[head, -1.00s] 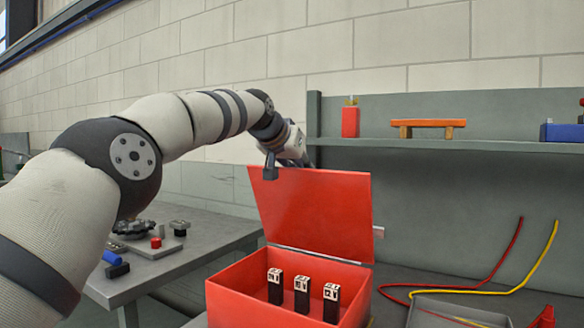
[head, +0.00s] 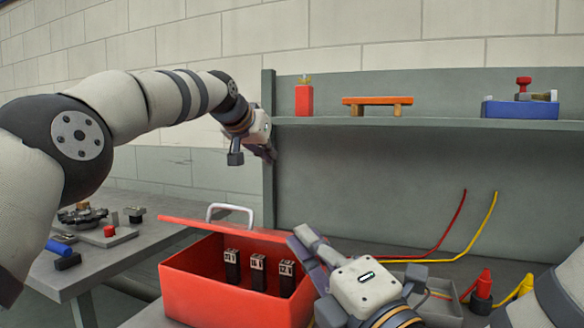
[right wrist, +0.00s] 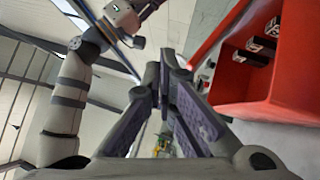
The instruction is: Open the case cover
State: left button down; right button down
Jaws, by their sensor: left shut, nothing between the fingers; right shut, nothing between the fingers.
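The red case (head: 195,290) stands on the bench with its inside in view. Its red cover (head: 190,224) shows as a thin, nearly edge-on strip above the back of the case, with a pale handle (head: 230,211) above it. I cannot tell its exact angle. My left gripper (head: 266,151) is shut and empty, above and behind the case, apart from the cover. My right gripper (head: 303,243) is shut and empty, at the case's right side, hiding its right end. In the right wrist view its fingers (right wrist: 163,75) are beside the red case (right wrist: 285,90).
A grey tray (head: 440,300) and red and yellow cables (head: 478,232) lie to the right. A side table (head: 100,262) with parts stands left. A shelf (head: 420,123) runs behind.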

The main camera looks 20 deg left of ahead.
jog(key=shift+n+t, duration=0.4)
jog(key=shift+n, duration=0.2)
jog(key=w+a+r, duration=0.1)
jog(key=w+r, duration=0.1)
jog(key=w+a+r, duration=0.4)
jog(key=w, duration=0.1)
jog(key=shift+a, duration=0.25)
pick_arm(q)
jog(key=shift+a, duration=0.1)
pick_arm(e)
jog(key=w, duration=0.1)
jog(key=w+r, duration=0.2)
jog(key=w, duration=0.1)
jog(key=shift+w+a, duration=0.1)
jog(key=shift+a, duration=0.1)
pick_arm(q)
jog(key=shift+c, duration=1.2)
grip_release()
